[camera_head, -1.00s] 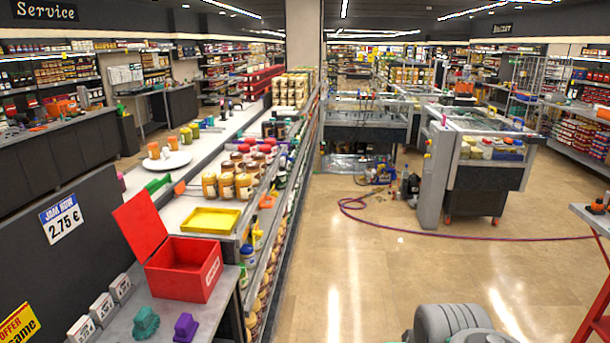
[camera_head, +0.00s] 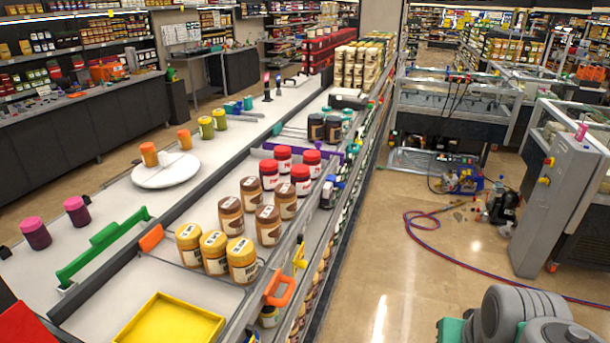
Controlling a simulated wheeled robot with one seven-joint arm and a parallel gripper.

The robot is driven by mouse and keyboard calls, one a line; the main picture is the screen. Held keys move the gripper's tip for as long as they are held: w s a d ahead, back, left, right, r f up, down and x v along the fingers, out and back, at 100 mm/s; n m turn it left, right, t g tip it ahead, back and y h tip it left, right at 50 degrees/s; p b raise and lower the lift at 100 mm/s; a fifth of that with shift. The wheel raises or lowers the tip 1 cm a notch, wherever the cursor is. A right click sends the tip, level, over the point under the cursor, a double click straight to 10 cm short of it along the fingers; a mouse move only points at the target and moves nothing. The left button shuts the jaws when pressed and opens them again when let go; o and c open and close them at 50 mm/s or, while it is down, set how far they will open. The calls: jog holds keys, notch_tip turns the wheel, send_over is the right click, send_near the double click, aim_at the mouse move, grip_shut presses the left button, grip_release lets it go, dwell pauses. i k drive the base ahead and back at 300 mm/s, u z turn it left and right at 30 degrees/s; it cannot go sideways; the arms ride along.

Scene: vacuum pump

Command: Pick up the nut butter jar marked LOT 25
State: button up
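Several jars stand in groups by lid colour on the white shelf top. Three yellow-lidded jars of tan contents (camera_head: 242,262) are nearest, with white marks on their lids. Behind them stand brown-lidded jars (camera_head: 268,227), also with white lid marks, then red-lidded jars (camera_head: 300,181). Dark jars (camera_head: 316,128) stand further back. The lid markings are too small to read, so I cannot tell which jar is LOT 25, or which group is nut butter. My gripper is not in view; only grey rounded parts of my arm show at the lower right.
A yellow tray (camera_head: 170,322) lies in front of the jars. A green bar (camera_head: 103,246) and orange clamp (camera_head: 279,289) are near the shelf edges. A round white turntable (camera_head: 166,171) stands left.

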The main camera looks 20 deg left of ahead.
aim_at(285, 196)
jog(key=i, duration=3.75)
jog(key=u, duration=4.85)
